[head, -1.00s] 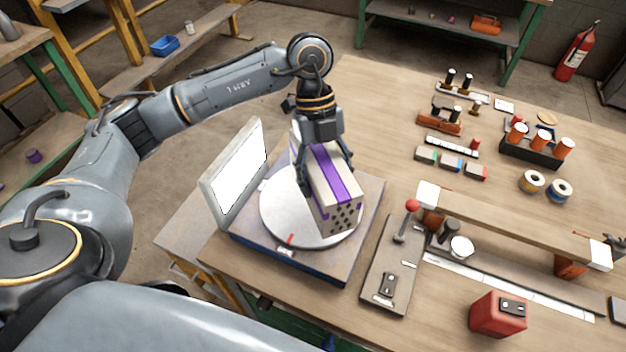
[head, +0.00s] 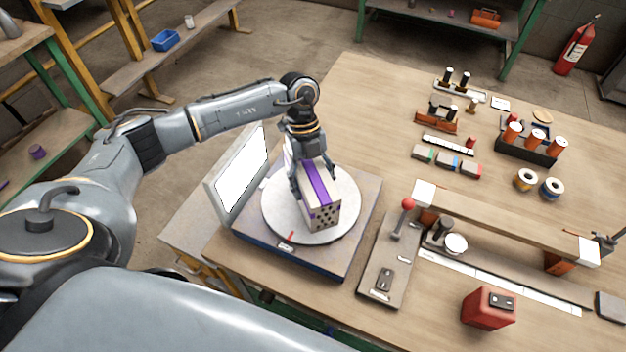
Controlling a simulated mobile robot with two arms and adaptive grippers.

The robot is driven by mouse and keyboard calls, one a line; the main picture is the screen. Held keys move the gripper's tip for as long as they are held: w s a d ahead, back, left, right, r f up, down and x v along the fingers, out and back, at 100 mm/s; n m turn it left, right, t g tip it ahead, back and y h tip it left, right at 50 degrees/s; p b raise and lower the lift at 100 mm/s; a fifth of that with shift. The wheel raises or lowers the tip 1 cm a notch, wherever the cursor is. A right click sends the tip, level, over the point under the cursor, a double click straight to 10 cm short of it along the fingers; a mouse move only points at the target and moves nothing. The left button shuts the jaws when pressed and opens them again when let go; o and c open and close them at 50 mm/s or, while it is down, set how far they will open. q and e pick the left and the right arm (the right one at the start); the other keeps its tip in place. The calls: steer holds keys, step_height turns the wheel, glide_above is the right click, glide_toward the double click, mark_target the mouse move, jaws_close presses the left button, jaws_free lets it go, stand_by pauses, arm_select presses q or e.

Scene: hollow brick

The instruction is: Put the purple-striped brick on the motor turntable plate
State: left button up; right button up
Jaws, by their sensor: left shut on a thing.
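The purple-striped brick (head: 322,206) is a pale block with a purple band along its top and dark holes in its near end. It is over the round light-grey turntable plate (head: 346,204), a little left of the plate's middle. Whether its underside touches the plate I cannot tell. My left gripper (head: 312,180) comes down from above and is shut on the brick, a finger on each side. The plate sits on a square base with a red mark at its front. My right gripper is not in view.
A white-faced panel (head: 241,178) stands left of the plate. A lever box with a red knob (head: 408,204) is at its right, and a red box (head: 489,307) stands near the front. A raised wooden beam (head: 505,224) crosses the right side. Bare tabletop lies behind the plate.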

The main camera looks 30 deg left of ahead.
arm_select(q)
steer(key=o, duration=1.8)
steer(key=b+v, duration=0.3)
steer(key=v, duration=0.8)
steer(key=shift+b, duration=0.3)
steer(key=shift+w+r, duration=0.1)
steer(key=shift+r, duration=0.4)
